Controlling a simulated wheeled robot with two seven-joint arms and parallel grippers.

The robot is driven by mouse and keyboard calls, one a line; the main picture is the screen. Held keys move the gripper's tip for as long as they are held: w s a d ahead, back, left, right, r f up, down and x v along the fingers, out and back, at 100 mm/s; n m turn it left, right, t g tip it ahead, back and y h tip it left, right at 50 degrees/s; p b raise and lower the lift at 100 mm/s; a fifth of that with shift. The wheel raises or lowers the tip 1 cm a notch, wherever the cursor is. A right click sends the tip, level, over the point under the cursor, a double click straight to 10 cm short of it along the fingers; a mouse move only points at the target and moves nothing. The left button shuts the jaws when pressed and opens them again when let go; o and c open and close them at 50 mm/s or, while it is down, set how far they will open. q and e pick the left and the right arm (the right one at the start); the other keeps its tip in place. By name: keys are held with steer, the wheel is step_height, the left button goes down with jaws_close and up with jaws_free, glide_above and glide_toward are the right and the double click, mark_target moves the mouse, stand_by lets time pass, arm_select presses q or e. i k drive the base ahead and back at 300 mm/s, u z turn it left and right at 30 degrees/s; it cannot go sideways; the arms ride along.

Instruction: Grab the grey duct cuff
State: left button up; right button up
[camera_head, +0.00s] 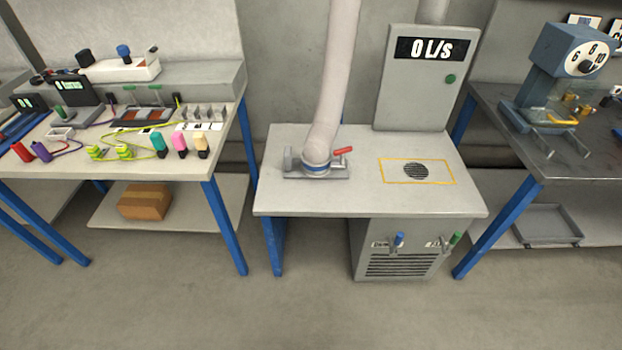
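The grey duct cuff (316,168) is at the lower end of a pale, thick duct hose (337,75) that comes down from above. Neither of my grippers shows in the head view.
A yellow-framed round vent (416,171) lies right of the fixture. A grey cabinet (424,85) reading "0 L/s" stands behind it. A cluttered bench (185,165) is at left, a dark bench (515,160) at right. The floor in front (300,315) is clear.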

mark_target(294, 168)
steer(key=k, duration=0.95)
steer(key=z, duration=0.6)
steer(key=i, duration=0.6)
steer(key=z, duration=0.8)
steer(key=i, duration=0.95)
steer(key=u, duration=0.65)
steer(key=i, duration=0.65)
steer(key=u, duration=0.55)
